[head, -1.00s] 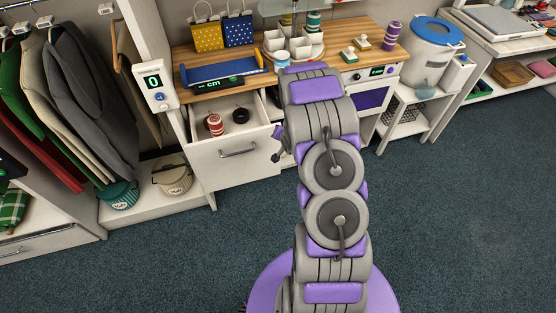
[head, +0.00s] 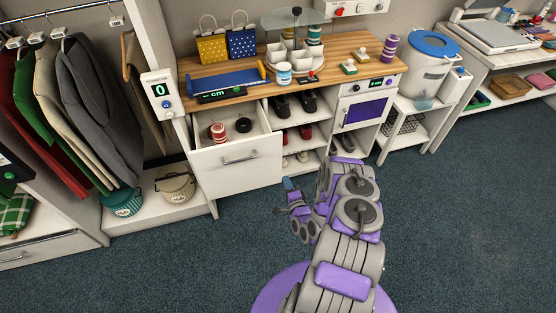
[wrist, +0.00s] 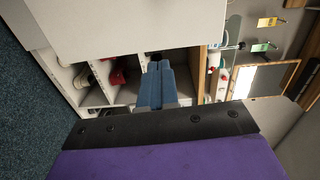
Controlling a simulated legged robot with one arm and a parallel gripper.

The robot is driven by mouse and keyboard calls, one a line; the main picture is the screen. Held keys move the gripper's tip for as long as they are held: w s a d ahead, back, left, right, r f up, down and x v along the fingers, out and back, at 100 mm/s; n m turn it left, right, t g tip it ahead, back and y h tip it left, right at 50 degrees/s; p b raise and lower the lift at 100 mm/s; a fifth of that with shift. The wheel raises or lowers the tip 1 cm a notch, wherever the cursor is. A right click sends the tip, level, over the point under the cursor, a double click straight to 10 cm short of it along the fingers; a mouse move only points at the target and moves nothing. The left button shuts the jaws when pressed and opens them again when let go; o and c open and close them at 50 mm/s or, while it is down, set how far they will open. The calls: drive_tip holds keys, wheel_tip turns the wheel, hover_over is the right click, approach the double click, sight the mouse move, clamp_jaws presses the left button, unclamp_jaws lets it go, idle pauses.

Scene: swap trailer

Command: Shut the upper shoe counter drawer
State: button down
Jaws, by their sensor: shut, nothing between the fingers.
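The upper shoe counter drawer (head: 237,165) is pulled out at the left of the wooden-topped counter. Its white front has a metal bar handle (head: 239,160). Inside it lie a red-and-white striped spool (head: 218,132) and a small black round item (head: 243,125). My gripper (head: 288,184) is to the right of and lower than the drawer front, apart from it. Its blue fingers (wrist: 157,85) are together and empty in the wrist view. A large white panel (wrist: 130,25), probably the drawer, fills the top of that view.
Open shelves with shoes (head: 300,133) are right of the drawer. The counter top (head: 345,45) carries bags, a blue tray and a glass-topped stand. A lidded basket (head: 175,185) stands left of the drawer. The carpet (head: 180,265) in front is clear.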

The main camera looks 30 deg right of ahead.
sight(276, 153)
drive_tip(key=shift+m, duration=0.3)
drive_tip(key=b+x, duration=0.1)
drive_tip(key=x, duration=0.5)
drive_tip(key=b+x, duration=0.1)
drive_tip(key=x, duration=0.6)
drive_tip(key=shift+w+d+r, duration=0.15)
drive_tip(key=shift+w+d, duration=0.05)
